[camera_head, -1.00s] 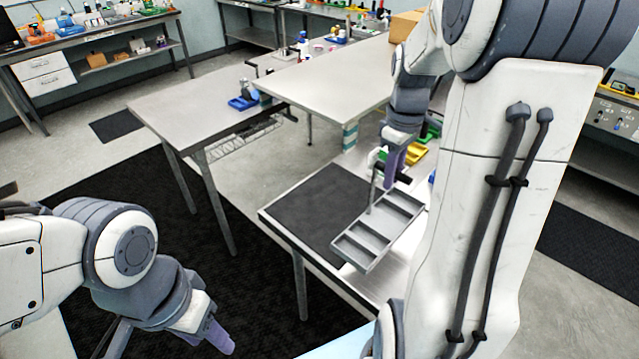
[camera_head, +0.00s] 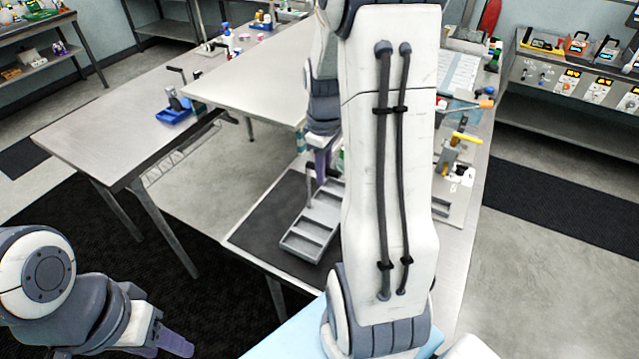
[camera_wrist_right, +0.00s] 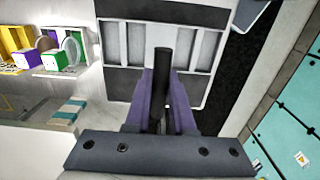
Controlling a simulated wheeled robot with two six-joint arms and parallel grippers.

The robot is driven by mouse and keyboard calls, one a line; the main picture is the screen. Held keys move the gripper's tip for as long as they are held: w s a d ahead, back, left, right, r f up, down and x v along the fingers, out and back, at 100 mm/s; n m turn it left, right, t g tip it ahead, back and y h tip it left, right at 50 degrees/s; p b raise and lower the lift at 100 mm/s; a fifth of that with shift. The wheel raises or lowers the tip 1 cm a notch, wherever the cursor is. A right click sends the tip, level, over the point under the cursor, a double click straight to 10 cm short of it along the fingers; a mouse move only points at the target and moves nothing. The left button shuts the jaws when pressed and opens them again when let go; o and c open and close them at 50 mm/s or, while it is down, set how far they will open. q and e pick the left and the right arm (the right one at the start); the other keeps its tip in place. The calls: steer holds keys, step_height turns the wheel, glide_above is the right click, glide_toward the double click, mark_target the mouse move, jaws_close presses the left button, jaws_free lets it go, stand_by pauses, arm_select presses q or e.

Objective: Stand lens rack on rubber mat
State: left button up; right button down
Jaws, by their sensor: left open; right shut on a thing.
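The lens rack is a grey tray with several compartments (camera_head: 308,238) and an upright handle. My right gripper (camera_head: 321,165) is shut on that handle; the dark handle (camera_wrist_right: 161,65) stands between the purple fingers in the right wrist view. The rack (camera_wrist_right: 113,45) overlaps the right part of the black rubber mat (camera_head: 262,222). I cannot tell whether it touches the mat or hangs just above it. My right arm hides part of the rack and mat. My left gripper (camera_head: 174,344) is open and empty at the lower left, away from the table.
A pale bench (camera_head: 130,110) stands beyond the mat table. A white panel with yellow and green holders (camera_wrist_right: 60,58) is left of the rack in the right wrist view. The mat's left part is bare.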

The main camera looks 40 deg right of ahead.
step_height(320, 180, down, 4)
steer(key=shift+r+p, duration=0.1)
steer(key=shift+p, duration=0.2)
steer(key=shift+f, duration=0.2)
steer(key=c, duration=0.8)
jaws_free()
steer(key=shift+s, duration=0.1)
steer(key=shift+o, duration=0.2)
